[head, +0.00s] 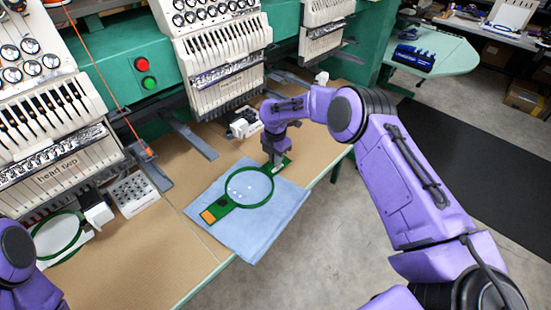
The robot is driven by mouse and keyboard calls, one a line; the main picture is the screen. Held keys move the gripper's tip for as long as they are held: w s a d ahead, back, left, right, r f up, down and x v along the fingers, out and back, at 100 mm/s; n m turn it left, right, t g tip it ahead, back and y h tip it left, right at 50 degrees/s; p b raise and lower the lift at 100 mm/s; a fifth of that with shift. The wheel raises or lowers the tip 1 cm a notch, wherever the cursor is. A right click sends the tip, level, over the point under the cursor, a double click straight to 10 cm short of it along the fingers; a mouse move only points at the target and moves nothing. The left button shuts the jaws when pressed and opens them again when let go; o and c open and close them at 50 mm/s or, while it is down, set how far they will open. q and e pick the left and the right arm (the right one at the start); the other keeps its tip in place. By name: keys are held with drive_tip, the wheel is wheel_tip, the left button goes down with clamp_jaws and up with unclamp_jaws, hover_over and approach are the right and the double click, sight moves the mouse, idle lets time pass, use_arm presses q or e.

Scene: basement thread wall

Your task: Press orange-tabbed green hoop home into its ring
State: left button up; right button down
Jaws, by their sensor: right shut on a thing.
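The green hoop (227,190) lies on a light blue cloth (283,207) on the table, with its orange tab (208,216) toward the lower left. Blue cloth and a few small white specks show inside the hoop. My right gripper (276,163) is at the hoop's far end, opposite the orange tab, and is shut on the green piece there. The fingertips are small and partly hidden by the gripper body. A separate ring cannot be made out under the hoop. My left gripper is not in view; only part of my left arm shows at the lower left.
Embroidery heads (220,60) stand along the back, with dark arms jutting over the tan table (140,250). Another green hoop (58,237) lies at the left beside a white perforated block (133,194). A white device (243,123) stands behind the cloth. The front left tabletop is clear.

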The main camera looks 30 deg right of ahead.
drive_tip(key=shift+f+b, duration=0.35)
drive_tip(key=shift+f, duration=0.05)
idle(0.5)
drive_tip(key=c, duration=1.1)
unclamp_jaws()
drive_tip(key=shift+o, duration=0.2)
wheel_tip(320, 180, up, 11)
drive_tip(key=b, duration=0.2)
drive_tip(key=shift+f+b, duration=0.2)
drive_tip(key=shift+b, duration=0.15)
